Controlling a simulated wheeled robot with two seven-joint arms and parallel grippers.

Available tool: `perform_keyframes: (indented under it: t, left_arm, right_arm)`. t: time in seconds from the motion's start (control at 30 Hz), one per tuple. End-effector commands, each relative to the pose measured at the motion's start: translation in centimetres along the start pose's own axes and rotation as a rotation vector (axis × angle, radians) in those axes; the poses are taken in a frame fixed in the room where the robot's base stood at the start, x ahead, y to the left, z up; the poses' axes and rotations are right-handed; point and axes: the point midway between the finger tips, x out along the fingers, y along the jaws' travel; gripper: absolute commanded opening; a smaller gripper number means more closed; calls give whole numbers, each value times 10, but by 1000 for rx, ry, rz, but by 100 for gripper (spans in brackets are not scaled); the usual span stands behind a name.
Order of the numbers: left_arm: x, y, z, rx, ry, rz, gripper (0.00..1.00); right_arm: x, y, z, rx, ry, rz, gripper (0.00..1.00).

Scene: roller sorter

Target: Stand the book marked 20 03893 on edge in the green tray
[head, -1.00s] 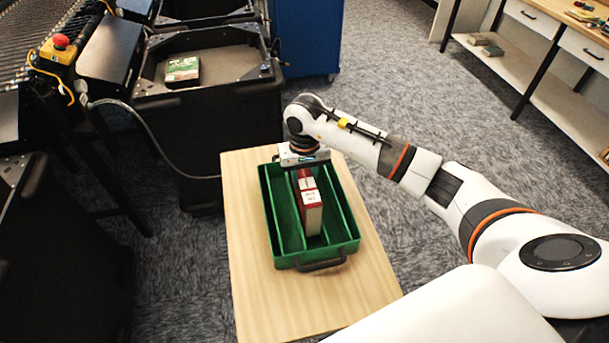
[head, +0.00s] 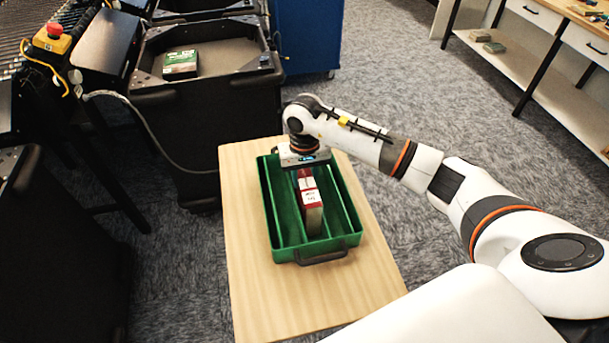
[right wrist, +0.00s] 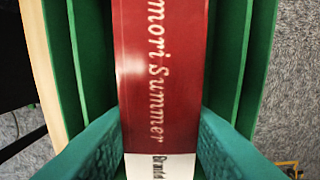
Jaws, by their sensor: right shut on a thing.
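A red book (head: 311,213) with a white label on its spine stands on edge in the middle compartment of the green tray (head: 268,199). The label is too small to read in the head view. In the right wrist view the red spine (right wrist: 165,70) reads "mori Summer", with a white band at its lower end. My right gripper (head: 303,168) is at the far end of the tray, over the book. Its two teal fingers (right wrist: 160,150) are shut on the book, one on each side. My left gripper is not in view.
The tray sits on a light wooden table (head: 245,300) with bare room in front. A black bin (head: 225,95) behind it holds a green book (head: 181,65). A roller conveyor (head: 25,35) and a red stop button (head: 54,30) are at the far left.

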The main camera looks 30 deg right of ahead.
Motion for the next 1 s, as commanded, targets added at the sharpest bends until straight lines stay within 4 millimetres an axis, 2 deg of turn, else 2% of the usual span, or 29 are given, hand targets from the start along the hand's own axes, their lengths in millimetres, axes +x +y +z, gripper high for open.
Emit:
perform_keyframes:
  t: [0.27, 0.3, 0.4, 0.43, 0.77, 0.87, 1.0]
  left_arm:
    - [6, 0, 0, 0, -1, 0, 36]
    - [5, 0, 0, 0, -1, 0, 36]
    - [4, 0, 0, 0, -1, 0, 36]
    - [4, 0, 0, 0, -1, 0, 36]
    - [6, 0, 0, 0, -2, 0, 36]
    - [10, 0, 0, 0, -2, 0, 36]
    - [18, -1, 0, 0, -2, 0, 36]
  right_arm:
    - [5, 0, 1, 0, -3, 1, 0]
    - [3, 0, 1, 0, -3, 1, 41]
    - [3, 0, 0, 0, -2, 1, 57]
    - [4, 0, 0, 0, -2, 1, 60]
    - [2, 0, 0, 0, 0, 0, 60]
    - [-9, 0, 1, -1, -4, 1, 60]
    - [-36, 0, 2, -2, -6, 1, 60]
